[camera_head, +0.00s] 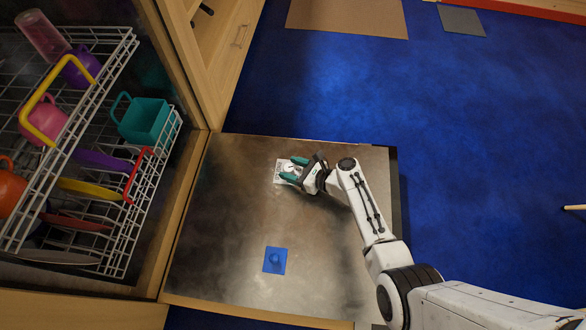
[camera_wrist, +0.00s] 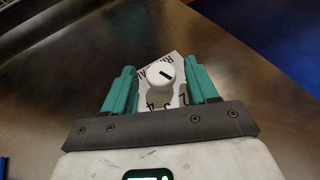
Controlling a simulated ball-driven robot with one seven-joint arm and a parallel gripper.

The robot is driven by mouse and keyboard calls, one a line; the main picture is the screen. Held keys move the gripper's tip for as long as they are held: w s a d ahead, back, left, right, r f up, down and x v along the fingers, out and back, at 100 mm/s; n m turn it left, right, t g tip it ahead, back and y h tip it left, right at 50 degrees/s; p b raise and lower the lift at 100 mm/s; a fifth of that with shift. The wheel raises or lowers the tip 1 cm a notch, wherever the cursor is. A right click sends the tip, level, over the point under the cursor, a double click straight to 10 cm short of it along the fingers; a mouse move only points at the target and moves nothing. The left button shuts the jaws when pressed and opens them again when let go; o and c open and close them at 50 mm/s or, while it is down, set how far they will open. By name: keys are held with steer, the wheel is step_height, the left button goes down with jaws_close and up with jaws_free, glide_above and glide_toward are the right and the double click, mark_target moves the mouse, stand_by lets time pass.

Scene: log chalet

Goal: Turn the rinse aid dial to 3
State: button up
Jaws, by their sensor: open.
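The rinse aid dial (camera_wrist: 160,75) is a round white knob with a black slot mark, on a white plate (camera_wrist: 145,77) with black letters and numbers. In the wrist view the numbers 2, 3 and 4 partly show near my gripper. The plate (camera_head: 279,172) lies on the inner face of the open dishwasher door (camera_head: 220,215). My gripper (camera_head: 294,170) is open, with its teal fingers (camera_wrist: 160,88) on either side of the dial. I cannot tell whether they touch it. My gripper hides part of the plate.
A blue square with a round knob (camera_head: 275,260) is on the door nearer the front. White wire racks (camera_head: 150,190) with colourful dishes stand at the left. A wooden cabinet (camera_head: 225,50) is behind the door.

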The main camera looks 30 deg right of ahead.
steer(key=c, duration=1)
steer(key=shift+r+p, duration=0.1)
steer(key=shift+p, duration=0.2)
steer(key=shift+a+r+m+t+h+p, duration=0.15)
steer(key=shift+m+t+h+p, duration=0.25)
steer(key=shift+m+h+p, duration=0.2)
steer(key=shift+s+a+m+t+h+p, duration=0.15)
steer(key=shift+m+t+h+p, duration=0.35)
steer(key=shift+m+h, duration=0.55)
steer(key=m+h, duration=0.1)
steer(key=h, duration=0.1)
steer(key=m+h, duration=0.1)
steer(key=shift+a+f+m+h, duration=0.25)
steer(key=shift+f+m+h, duration=0.05)
steer(key=shift+m+h, duration=0.05)
steer(key=shift+r+m+h+b, duration=0.1)
steer(key=shift+m+h+b, duration=0.65)
steer(key=shift+h, duration=0.25)
